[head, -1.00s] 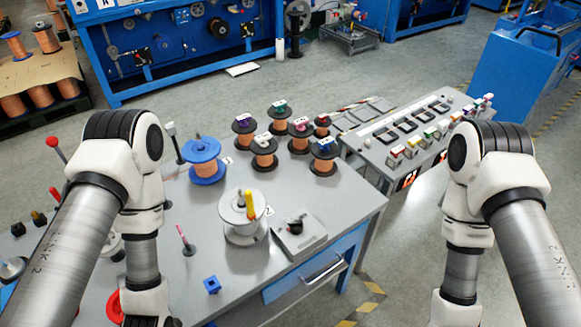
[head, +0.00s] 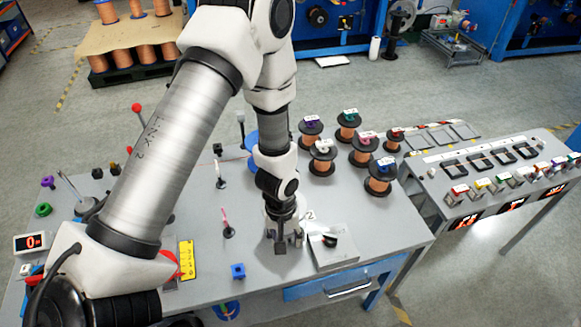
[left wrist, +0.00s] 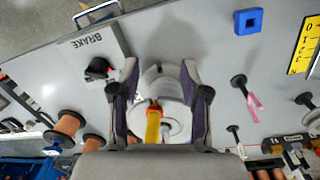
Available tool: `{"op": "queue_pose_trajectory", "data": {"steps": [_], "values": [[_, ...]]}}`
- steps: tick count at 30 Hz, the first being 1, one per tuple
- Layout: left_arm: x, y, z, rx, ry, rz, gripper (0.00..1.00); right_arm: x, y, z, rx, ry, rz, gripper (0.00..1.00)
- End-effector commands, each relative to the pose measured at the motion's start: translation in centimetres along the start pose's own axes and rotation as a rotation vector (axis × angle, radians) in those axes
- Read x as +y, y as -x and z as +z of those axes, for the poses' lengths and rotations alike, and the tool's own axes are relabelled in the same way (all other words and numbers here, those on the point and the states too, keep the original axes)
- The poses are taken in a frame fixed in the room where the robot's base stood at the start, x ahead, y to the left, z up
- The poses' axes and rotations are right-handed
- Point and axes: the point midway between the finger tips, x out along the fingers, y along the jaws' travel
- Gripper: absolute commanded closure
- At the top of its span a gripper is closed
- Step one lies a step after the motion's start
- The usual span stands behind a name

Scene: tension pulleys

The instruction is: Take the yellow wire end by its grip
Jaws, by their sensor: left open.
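My left gripper (head: 283,240) is above the white spool stand at the front of the grey table, pointing down. In the left wrist view the gripper (left wrist: 159,78) is open, one finger on each side of the yellow grip (left wrist: 153,124). The yellow grip stands out from the white spool stand (left wrist: 160,85) and has an orange tip. I cannot tell whether either finger touches it. In the head view my gripper hides the yellow grip and most of the white stand. My right gripper is out of view.
A small blue block (head: 238,271), a pink-tipped peg (head: 227,228) and a yellow plate (head: 186,260) lie to the left.

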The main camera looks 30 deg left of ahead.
Motion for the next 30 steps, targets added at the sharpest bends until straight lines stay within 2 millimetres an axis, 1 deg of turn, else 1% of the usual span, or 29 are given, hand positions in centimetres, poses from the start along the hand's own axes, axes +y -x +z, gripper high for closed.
{"op": "queue_pose_trajectory", "data": {"steps": [1, 2, 3, 4, 6, 9, 11, 17, 30], "values": [[0.8, 3.4, -1.7, 0.015, 0.05, 0.003, 0.54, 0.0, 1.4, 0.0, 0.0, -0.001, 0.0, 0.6], [1.1, 5.1, -2.6, 0.02, 0.088, -0.002, 0.54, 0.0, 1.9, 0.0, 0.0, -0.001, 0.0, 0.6], [1.4, 7.4, -3.7, 0.028, 0.138, -0.01, 0.54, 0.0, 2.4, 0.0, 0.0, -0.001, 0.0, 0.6], [1.5, 9.0, -4.5, 0.033, 0.176, -0.017, 0.54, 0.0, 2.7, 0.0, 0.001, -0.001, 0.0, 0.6], [1.5, 12.1, -5.8, 0.046, 0.248, -0.034, 0.54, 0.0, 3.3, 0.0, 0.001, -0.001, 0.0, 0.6], [1.4, 14.0, -6.6, 0.055, 0.306, -0.052, 0.54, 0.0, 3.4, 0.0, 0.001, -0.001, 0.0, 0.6], [1.3, 14.1, -6.8, 0.056, 0.317, -0.056, 0.54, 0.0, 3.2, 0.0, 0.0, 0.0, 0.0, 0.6], [1.2, 12.4, -6.8, 0.055, 0.317, -0.057, 0.54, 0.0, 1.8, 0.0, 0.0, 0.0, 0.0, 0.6], [0.8, 6.2, -7.0, 0.054, 0.317, -0.057, 0.54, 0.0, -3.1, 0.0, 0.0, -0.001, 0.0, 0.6]]}}
